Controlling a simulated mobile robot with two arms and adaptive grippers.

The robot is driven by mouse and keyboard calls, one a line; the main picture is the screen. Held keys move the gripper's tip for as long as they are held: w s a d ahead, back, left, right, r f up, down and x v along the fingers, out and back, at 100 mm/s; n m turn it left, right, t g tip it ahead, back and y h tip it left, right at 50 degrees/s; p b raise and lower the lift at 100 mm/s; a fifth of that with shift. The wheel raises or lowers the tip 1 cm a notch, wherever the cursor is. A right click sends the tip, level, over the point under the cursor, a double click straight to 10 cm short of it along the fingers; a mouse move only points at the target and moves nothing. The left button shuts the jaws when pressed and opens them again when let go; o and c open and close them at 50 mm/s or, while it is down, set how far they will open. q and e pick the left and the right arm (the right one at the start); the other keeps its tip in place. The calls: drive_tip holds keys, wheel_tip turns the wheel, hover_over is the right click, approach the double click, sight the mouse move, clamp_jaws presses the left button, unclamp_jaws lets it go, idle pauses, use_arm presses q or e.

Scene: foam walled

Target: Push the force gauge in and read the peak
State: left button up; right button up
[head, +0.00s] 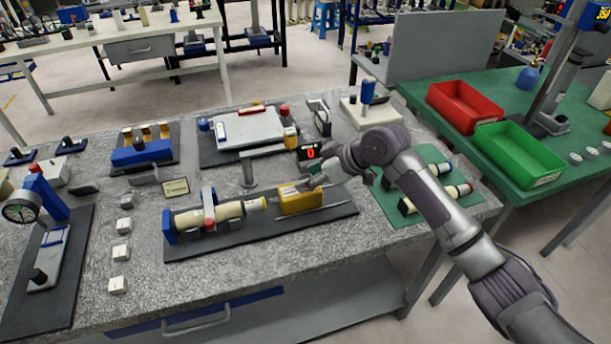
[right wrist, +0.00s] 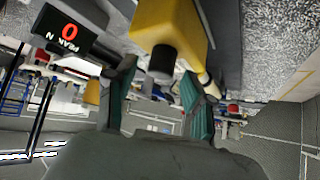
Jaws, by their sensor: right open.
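The yellow force gauge (head: 302,200) lies on a dark base plate (head: 260,237), in line with a cream cylinder (head: 225,211) held by a blue-and-red clamp to its left. In the right wrist view the yellow gauge body (right wrist: 170,22) ends in a black round stub (right wrist: 161,62) facing my gripper. The peak display (head: 310,152) shows a red 0; it also reads "PEAK N" in the right wrist view (right wrist: 69,32). My right gripper (head: 322,181) is open at the gauge's right end; its green-padded fingers lie either side of the stub in the picture. Contact is unclear. My left gripper is out of view.
A small label stand (head: 176,187) stands behind the base plate. A dial gauge stand (head: 45,215) is at the left, a green mat (head: 440,204) with cylinders at the right. Red (head: 465,93) and green (head: 518,139) bins are on the far-right table. The bench front is mostly clear.

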sight(286, 192)
drive_tip(key=shift+x, duration=0.95)
drive_tip(key=shift+c, duration=0.2)
clamp_jaws()
drive_tip(key=a, duration=0.2)
drive_tip(key=s+a+p, duration=0.1)
drive_tip(key=a, duration=0.1)
drive_tip(key=shift+s+r+p, duration=0.2)
drive_tip(key=shift+s+p, duration=0.05)
drive_tip(key=shift+p, duration=0.05)
drive_tip(key=shift+a+f, duration=0.15)
drive_tip(key=shift+a, duration=0.15)
drive_tip(key=shift+o, duration=0.2)
unclamp_jaws()
